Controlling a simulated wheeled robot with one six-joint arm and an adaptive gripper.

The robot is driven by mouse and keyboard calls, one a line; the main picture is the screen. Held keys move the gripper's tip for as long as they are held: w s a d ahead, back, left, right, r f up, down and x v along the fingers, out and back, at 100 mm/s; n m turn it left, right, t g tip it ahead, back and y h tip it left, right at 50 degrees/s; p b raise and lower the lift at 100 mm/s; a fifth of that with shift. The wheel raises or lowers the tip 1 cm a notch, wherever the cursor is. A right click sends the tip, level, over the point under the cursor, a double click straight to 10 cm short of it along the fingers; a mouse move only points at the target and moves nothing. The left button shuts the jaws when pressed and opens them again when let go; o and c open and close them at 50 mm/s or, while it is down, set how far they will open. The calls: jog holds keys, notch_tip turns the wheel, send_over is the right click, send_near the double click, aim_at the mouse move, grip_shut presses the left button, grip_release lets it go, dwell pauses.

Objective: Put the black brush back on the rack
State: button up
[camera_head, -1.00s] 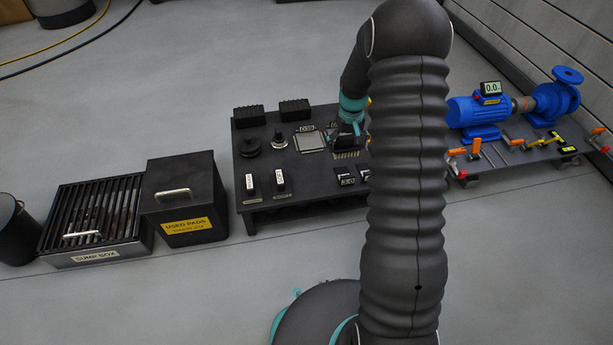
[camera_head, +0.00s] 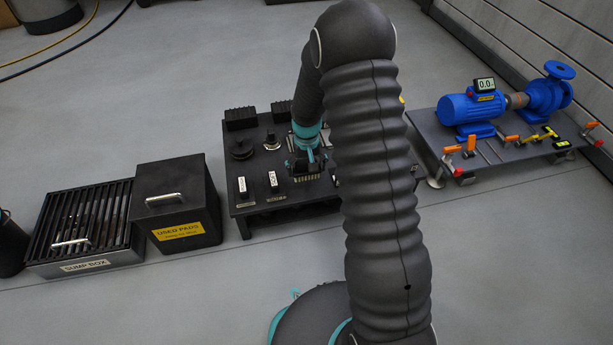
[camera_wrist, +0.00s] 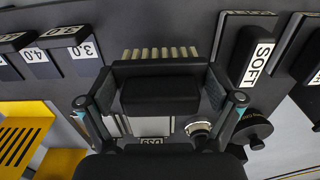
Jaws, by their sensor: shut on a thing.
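My gripper (camera_head: 305,166) is over the dark bench, its fingers on both sides of a black block. The block is the black brush (camera_wrist: 160,92), and a row of pale bristles (camera_wrist: 160,53) shows along its far edge in the wrist view. The bristles also show just below the gripper in the head view. The dark bench (camera_head: 240,208) carries labelled slots and holders; I cannot tell which part is the rack. A black piece labelled SOFT (camera_wrist: 258,62) stands to the right of the brush in the wrist view. Whether the brush touches the bench is unclear.
Black pieces labelled 3.0 (camera_wrist: 85,50) and 4.0 (camera_wrist: 37,58) lie to the left in the wrist view. A round black knob (camera_wrist: 250,130) is at right. The used pads box (camera_head: 178,208) and sump box (camera_head: 85,225) stand left. A blue pump (camera_head: 470,110) is at right.

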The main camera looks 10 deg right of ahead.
aim_at(307, 176)
jog(key=shift+f+b, duration=0.3)
jog(key=shift+f, duration=1.5)
jog(key=shift+f, duration=0.1)
jog(key=shift+f, duration=0.15)
jog(key=o, duration=0.8)
